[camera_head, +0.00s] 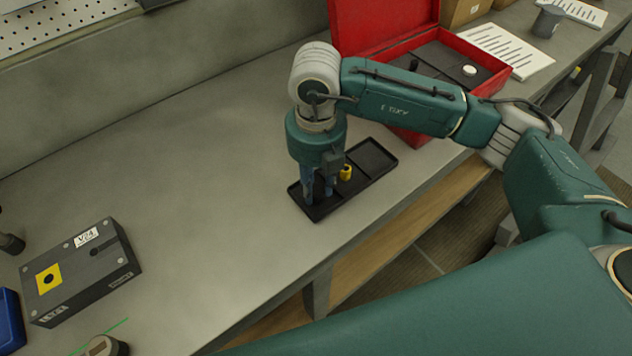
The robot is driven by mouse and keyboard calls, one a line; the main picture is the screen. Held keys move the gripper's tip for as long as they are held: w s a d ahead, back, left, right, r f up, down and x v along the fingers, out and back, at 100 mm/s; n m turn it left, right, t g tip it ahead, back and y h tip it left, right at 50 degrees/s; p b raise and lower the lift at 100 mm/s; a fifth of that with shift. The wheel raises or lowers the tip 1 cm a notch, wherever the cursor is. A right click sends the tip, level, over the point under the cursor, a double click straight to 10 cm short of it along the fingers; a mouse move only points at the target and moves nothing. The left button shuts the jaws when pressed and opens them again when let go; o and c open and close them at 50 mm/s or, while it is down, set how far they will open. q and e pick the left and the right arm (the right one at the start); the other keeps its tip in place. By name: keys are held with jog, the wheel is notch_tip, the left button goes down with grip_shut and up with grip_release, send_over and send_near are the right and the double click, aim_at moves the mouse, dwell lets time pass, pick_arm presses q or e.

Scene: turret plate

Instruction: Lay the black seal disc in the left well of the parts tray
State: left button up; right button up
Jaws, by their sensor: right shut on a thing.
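The black parts tray (382,177) lies on the grey bench, close to its front edge. My right gripper (319,198) points straight down over the tray's left well, with its blue fingers low at the well. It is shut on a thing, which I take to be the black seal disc. The disc cannot be made out, because the fingers and the dark tray hide it. I cannot tell whether it touches the well floor. A small yellow part (346,172) sits at the middle of the tray, just right of the fingers. My left gripper is not in view.
An open red case (408,135) stands behind the tray, under my right arm. A grey block labelled V24 (82,272) stands at the left, near a blue bin (10,322). White sheets (506,50) lie at the back right. The bench between block and tray is clear.

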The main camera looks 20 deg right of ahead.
jog(key=shift+f+b, duration=0.3)
jog(key=shift+b, duration=0.15)
dwell(0.7)
dwell(0.4)
jog(key=o, duration=0.9)
notch_tip(320, 180, up, 12)
jog(key=shift+r, duration=0.1)
